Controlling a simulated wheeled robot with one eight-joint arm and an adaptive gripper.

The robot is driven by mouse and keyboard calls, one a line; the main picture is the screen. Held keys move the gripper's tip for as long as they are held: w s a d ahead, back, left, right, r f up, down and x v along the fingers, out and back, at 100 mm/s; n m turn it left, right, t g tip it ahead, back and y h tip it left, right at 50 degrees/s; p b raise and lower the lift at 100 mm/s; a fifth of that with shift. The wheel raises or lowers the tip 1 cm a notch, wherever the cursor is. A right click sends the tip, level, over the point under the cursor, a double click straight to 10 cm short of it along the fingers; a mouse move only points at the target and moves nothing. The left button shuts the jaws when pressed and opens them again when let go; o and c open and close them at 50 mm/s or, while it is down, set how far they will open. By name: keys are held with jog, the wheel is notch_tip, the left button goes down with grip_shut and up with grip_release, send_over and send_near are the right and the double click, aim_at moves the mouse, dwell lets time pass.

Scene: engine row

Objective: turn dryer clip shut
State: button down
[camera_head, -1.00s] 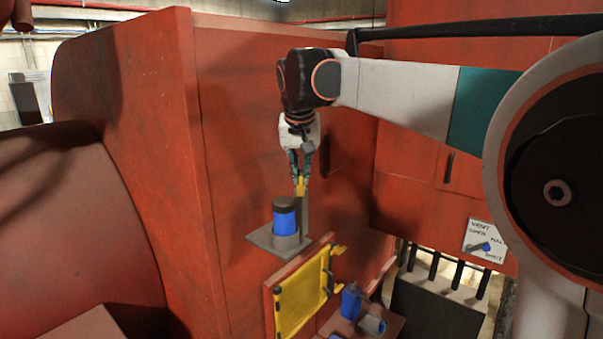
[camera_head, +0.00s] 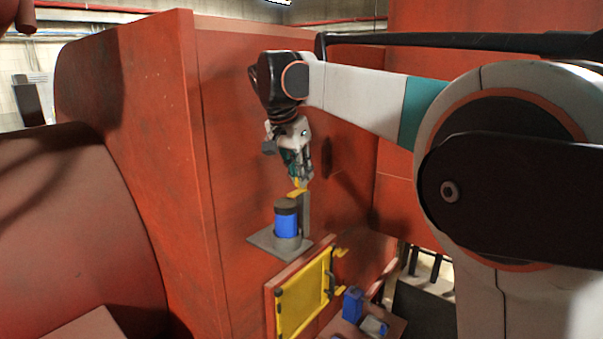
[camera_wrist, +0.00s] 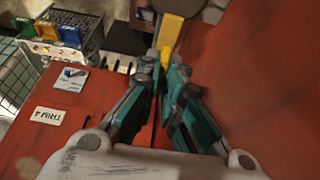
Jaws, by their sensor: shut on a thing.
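The dryer (camera_head: 286,225) is a blue cylinder with a dark cap, standing upright in a grey cup on a grey bracket (camera_head: 265,243) against the red wall. The yellow clip (camera_head: 296,193) is at the top of the post beside the dryer and points left, toward the cap. My gripper (camera_head: 301,181) comes down from above and is shut on the clip. In the wrist view the clip (camera_wrist: 168,35) sits between the fingertips (camera_wrist: 166,62), close to the dryer's dark cap (camera_wrist: 184,4). Whether the clip touches the cap cannot be told.
Below the bracket is a yellow-faced panel (camera_head: 303,298) in a red frame. Blue parts (camera_head: 352,302) stand on a red ledge to its right. The wrist view shows a crate (camera_wrist: 92,28) with coloured pieces, a small sign (camera_wrist: 71,79) and a label (camera_wrist: 47,117).

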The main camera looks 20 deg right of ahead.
dwell(0.4)
jog(key=c, duration=1.7)
grip_release()
jog(key=shift+r, duration=0.1)
jog(key=v, duration=1.1)
jog(key=shift+s+a+r, duration=0.1)
jog(key=shift+a+r, duration=0.1)
jog(key=shift+r, duration=0.15)
jog(key=s+d+f+n+t+y+b, duration=0.1)
jog(key=s+f+n+b, duration=0.2)
jog(key=s+f+b, duration=0.7)
jog(key=s+d+f+n+t+y+b, duration=0.1)
jog(key=s+f+n+b, duration=0.3)
jog(key=f, duration=2.9)
jog(key=s+d+f+n+t+y+b, duration=0.1)
jog(key=s+d+f+n+t+b, duration=0.1)
jog(key=s+f+b, duration=1.4)
jog(key=shift+s+f+n+t+y+b, duration=0.15)
jog(key=shift+f+n+b, duration=0.3)
jog(key=shift+f+b, duration=1)
jog(key=shift+s+f+n+t+y+b, duration=0.15)
jog(key=shift+f+n+b, duration=0.3)
jog(key=shift+f+b, duration=0.95)
